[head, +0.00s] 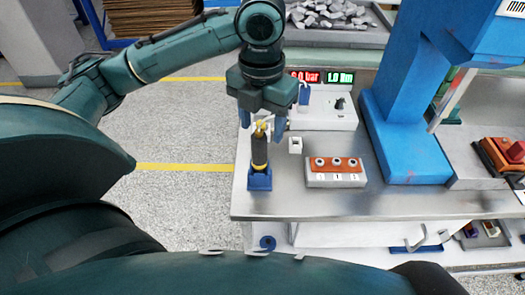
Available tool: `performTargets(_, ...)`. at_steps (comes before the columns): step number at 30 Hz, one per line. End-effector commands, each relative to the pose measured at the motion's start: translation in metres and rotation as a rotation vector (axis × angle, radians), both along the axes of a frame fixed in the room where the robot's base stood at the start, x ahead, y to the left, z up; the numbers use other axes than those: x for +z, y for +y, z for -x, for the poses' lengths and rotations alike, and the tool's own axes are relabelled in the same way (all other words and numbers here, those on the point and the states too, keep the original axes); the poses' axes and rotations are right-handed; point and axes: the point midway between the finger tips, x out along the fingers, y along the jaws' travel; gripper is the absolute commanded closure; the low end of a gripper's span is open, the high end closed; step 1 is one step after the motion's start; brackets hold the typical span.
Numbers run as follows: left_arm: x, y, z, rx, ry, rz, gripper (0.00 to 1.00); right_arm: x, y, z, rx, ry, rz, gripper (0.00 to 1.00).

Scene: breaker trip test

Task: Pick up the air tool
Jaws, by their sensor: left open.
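The air tool (259,155) is a dark cylinder with yellow bands and a yellow top. It stands upright in a blue holder (260,181) near the left edge of the steel table. My left gripper (262,122) points down from above, its fingers apart around the level of the tool's yellow top. I cannot tell whether the fingers touch it. My right gripper is not in view.
A grey block with an orange top and several round sockets (336,164) sits right of the tool. A small white cube (295,145) is between them. A white control box (325,108) with lit displays stands behind. A blue press (400,120) blocks the right side.

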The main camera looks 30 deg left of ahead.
Motion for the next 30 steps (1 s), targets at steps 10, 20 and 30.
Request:
performTargets(10,-0.038,0.001,0.000,0.002,0.000,0.001,0.46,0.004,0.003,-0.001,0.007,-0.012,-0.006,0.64)
performTargets(20,-0.082,0.008,0.001,0.002,0.001,0.001,0.46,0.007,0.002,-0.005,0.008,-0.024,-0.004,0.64)
performTargets(30,-0.086,0.007,0.000,0.002,-0.003,0.002,0.49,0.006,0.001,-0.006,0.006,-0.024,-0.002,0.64)
